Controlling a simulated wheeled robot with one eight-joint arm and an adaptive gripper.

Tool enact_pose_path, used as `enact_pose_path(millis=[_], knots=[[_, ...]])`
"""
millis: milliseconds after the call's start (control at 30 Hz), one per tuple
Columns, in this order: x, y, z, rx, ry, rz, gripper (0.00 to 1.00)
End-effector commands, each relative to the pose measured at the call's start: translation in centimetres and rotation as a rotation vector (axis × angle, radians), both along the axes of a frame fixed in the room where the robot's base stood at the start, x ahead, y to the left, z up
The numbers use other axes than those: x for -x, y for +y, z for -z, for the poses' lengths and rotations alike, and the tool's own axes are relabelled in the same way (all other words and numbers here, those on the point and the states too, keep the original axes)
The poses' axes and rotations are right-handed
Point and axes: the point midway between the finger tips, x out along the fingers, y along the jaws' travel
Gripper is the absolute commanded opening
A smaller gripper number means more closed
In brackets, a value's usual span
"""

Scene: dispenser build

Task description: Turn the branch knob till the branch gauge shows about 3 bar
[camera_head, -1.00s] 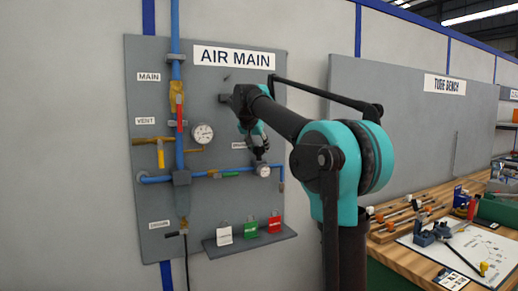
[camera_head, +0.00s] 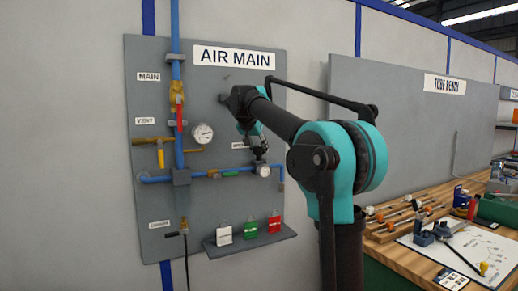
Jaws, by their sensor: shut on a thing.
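The branch line (camera_head: 208,175) is a blue horizontal pipe low on the grey AIR MAIN panel, with a green-handled valve (camera_head: 231,173) on it. The branch gauge (camera_head: 264,170) is a small white dial at the right of this line. Its needle is too small to read. My gripper (camera_head: 259,152) is just above the gauge and is shut at the branch regulator.
A larger gauge (camera_head: 202,134), a red-handled main valve (camera_head: 181,112) and a yellow-handled vent valve (camera_head: 160,154) are left of my arm. White, green and red tags stand on a shelf (camera_head: 251,244) below. A cluttered wooden bench (camera_head: 395,231) is at right.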

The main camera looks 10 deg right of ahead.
Motion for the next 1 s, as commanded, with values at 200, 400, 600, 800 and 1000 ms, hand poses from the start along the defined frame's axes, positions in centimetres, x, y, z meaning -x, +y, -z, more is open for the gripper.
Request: enact_pose_path(millis=[200,400,600,800,1000], knots=[[-0.08,0.15,-0.02,0.002,0.001,0.131,0.05],[-0.09,0.12,-0.02,0.000,-0.001,0.270,0.05],[-0.07,0.10,-0.02,0.001,0.000,0.380,0.05],[-0.02,0.07,-0.04,0.000,0.000,0.444,0.05],[-0.02,0.06,-0.01,-0.001,0.000,0.463,0.05]])
